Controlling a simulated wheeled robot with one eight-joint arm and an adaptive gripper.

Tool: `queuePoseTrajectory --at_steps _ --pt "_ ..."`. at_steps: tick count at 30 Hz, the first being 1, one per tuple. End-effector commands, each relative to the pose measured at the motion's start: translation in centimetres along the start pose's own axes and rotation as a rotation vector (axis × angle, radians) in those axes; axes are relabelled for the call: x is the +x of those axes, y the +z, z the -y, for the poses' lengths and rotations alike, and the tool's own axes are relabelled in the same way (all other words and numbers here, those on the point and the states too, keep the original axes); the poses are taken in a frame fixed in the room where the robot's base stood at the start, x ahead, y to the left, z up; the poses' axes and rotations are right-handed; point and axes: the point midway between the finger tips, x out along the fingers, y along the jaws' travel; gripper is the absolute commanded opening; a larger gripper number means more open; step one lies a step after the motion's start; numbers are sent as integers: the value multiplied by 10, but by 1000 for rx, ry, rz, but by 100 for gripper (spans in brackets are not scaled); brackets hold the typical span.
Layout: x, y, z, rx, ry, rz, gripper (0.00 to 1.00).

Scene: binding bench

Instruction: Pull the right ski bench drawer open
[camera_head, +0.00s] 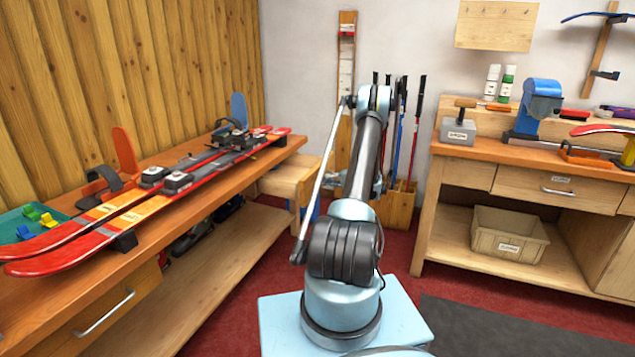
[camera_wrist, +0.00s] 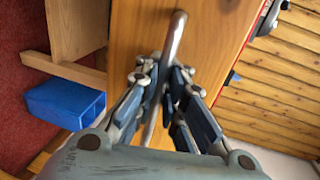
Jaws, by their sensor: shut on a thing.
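In the wrist view, a plain wooden drawer front (camera_wrist: 132,28) of the ski bench carries a slim metal bar handle (camera_wrist: 173,40). My gripper (camera_wrist: 166,84) is shut on this handle, with its dark blue-grey fingers on both sides of the bar. The wrist view does not make clear how far the drawer stands out. In the head view my arm rises in the middle, and I cannot make out the gripper or its handle there. The ski bench (camera_head: 195,168) runs along the left wall. Its left drawer handle (camera_head: 104,312) shows at the lower left.
Red skis (camera_head: 85,238) lie on the bench, with a green tray (camera_head: 20,225) beside them. A blue bin (camera_wrist: 65,103) stands near the drawer front. Ski poles (camera_head: 415,120) stand behind my arm. A workbench (camera_head: 480,155) stands at the right. Red floor lies between the benches.

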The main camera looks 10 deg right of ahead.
Motion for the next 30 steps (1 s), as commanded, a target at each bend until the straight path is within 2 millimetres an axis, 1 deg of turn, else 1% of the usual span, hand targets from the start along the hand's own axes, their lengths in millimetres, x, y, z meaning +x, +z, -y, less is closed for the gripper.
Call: queuePoseTrajectory --at_steps 6,15,16,17,26,30 --pt "-7 1 -3 0 3 2 0" --pt "-7 1 -3 0 3 2 0" --pt "-7 1 -3 0 3 2 12" --pt "-7 1 -3 0 3 2 18" --pt "-8 0 -2 0 1 0 18" --pt "-13 0 -2 0 1 -1 18"
